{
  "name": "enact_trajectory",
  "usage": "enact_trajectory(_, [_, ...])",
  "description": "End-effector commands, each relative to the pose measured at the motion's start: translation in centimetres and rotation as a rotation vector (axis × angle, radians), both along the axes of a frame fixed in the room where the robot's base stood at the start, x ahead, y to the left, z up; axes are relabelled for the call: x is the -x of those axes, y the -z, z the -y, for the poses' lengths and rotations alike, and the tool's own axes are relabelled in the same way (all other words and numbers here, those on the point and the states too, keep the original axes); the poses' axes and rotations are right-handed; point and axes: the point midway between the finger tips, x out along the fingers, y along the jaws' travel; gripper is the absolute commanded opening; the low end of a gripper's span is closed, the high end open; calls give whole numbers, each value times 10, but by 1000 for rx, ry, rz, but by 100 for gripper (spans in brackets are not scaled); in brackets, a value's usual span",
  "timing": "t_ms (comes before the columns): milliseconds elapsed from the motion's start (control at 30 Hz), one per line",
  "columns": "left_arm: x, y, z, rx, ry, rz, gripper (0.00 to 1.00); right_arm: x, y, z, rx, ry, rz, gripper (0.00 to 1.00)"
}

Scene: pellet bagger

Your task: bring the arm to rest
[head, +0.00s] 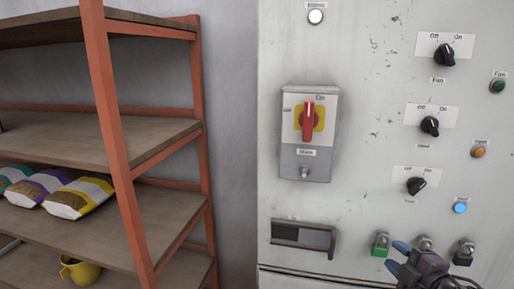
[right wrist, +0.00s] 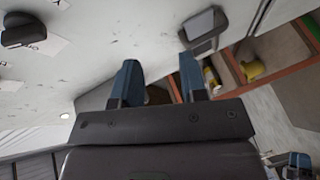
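My right gripper (head: 398,257) is at the bottom right of the head view, in front of the control panel (head: 350,140) and by its lower row of buttons. In the right wrist view my right gripper (right wrist: 160,82) shows two blue fingers standing apart with nothing between them. It is open and empty. A dark part with a blue tip at the lower right corner of the right wrist view looks like my left gripper (right wrist: 298,162). It is small and blurred, so its fingers cannot be told. The left gripper is not in the head view.
The panel carries a red-handled main switch (head: 308,121), black knobs such as the fan knob (head: 444,55), a lit blue lamp (head: 460,208) and a green button (head: 380,243). A shelf rack (head: 110,139) at left holds bags (head: 77,196) and a yellow mug (head: 80,270).

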Motion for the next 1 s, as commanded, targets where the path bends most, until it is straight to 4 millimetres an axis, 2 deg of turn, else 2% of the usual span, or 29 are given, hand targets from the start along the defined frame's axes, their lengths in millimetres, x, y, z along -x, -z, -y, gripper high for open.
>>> enact_trajectory(33, [0,0,0,0,0,0,43,6,19,-3,-102,19,-41,39])
enact_trajectory(367, [0,0,0,0,0,0,43,58,119,-17,-637,183,-237,39])
enact_trajectory(567, [2,1,0,0,-2,-4,43,106,180,-23,-855,337,-330,39])
enact_trajectory(700, [4,2,0,1,-3,-8,43,146,218,-28,-968,462,-388,39])
enact_trajectory(900, [5,2,0,0,-4,-9,43,195,251,-38,-1061,590,-446,39])
enact_trajectory(1000, [5,3,0,0,-4,-9,43,207,258,-39,-1066,612,-463,39])
